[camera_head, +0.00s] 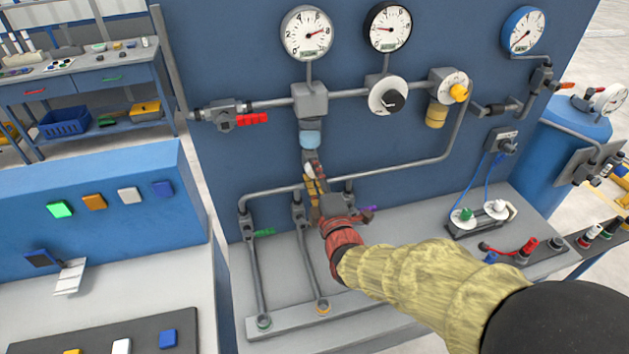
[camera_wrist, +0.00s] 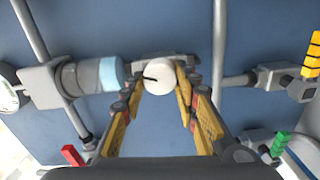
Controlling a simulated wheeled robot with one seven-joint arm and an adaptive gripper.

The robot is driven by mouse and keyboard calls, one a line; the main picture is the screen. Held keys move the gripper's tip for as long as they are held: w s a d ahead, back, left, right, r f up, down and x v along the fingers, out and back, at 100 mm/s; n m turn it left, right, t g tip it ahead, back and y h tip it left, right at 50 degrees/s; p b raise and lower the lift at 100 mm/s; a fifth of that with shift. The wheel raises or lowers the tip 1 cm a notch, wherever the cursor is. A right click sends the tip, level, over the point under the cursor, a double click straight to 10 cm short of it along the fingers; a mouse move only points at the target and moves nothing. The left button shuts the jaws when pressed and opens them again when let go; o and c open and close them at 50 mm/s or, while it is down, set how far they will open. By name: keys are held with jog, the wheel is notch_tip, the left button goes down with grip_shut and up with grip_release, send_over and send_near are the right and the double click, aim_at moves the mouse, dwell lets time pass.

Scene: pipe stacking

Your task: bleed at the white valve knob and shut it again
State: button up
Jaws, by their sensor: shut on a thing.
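The white valve knob (camera_wrist: 159,77) is a round disc with a short black mark pointing left in the wrist view. It sits just below the light blue bowl (camera_head: 310,137) under a grey pipe block, and the bowl also shows in the wrist view (camera_wrist: 112,74). My gripper (camera_head: 314,178) reaches up to it from the front. Its two yellow and red fingers (camera_wrist: 160,90) lie on either side of the knob and are shut on it. In the head view the fingers hide most of the knob.
Gauges (camera_head: 307,33) and a black-and-white dial (camera_head: 388,95) are above. A red lever valve (camera_head: 236,116) is at left. Green (camera_head: 264,233) and purple (camera_head: 370,209) levers are close below. A pipe (camera_head: 430,163) runs just right of my gripper.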

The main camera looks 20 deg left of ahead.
jog(key=shift+f+n+b, duration=0.15)
jog(key=shift+n+b, duration=0.9)
jog(key=shift+n, duration=0.95)
jog(key=o, duration=1)
jog(key=shift+o, duration=0.8)
jog(key=shift+s, duration=0.1)
jog(key=v, duration=1.2)
